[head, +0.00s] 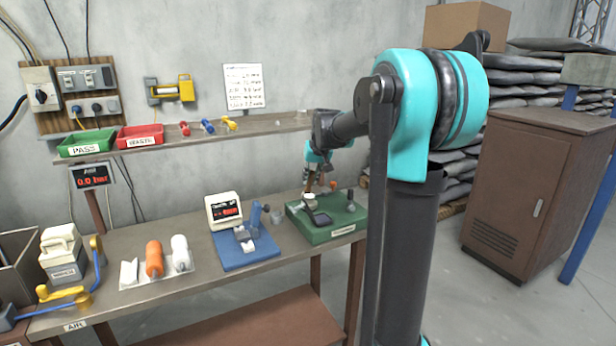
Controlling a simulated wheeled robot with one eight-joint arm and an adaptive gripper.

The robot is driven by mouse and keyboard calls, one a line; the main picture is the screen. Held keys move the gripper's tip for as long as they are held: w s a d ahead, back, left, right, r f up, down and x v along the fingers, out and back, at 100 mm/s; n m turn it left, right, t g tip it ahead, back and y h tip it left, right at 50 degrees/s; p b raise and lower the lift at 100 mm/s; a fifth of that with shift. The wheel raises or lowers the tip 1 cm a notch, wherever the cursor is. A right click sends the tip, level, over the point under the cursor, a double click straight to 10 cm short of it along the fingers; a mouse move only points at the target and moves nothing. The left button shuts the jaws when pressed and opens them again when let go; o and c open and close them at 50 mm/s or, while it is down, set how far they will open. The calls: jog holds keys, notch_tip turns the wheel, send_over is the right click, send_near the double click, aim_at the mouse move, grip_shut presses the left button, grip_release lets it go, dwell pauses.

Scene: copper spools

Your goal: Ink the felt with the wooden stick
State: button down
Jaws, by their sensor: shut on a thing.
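My gripper (318,172) reaches down over the green station (326,236) at the right end of the workbench. It is shut on a thin brown piece, which looks like the wooden stick (310,182), pointing downward. On the green station are a small pale round pot (309,199), a dark flat pad (321,218) and an upright dark knob (350,200). The stick's lower end is close above the pale pot; I cannot tell whether it touches. I cannot tell which of these pieces is the felt.
A blue plate (247,254) with a display box (223,210) stands left of the green station. Farther left are orange (153,258) and white spools. A shelf (180,140) with green and red bins runs above the bench. A brown cabinet (527,185) stands at right.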

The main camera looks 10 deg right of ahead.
jog(key=shift+s+d, duration=0.1)
jog(key=shift+s, duration=0.3)
jog(key=shift+w, duration=0.15)
jog(key=shift+w+a, duration=0.35)
jog(key=shift+w, duration=0.55)
jog(key=shift+w+a, duration=0.3)
jog(key=shift+w, duration=0.6)
jog(key=shift+f, duration=0.1)
notch_tip(320, 180, up, 6)
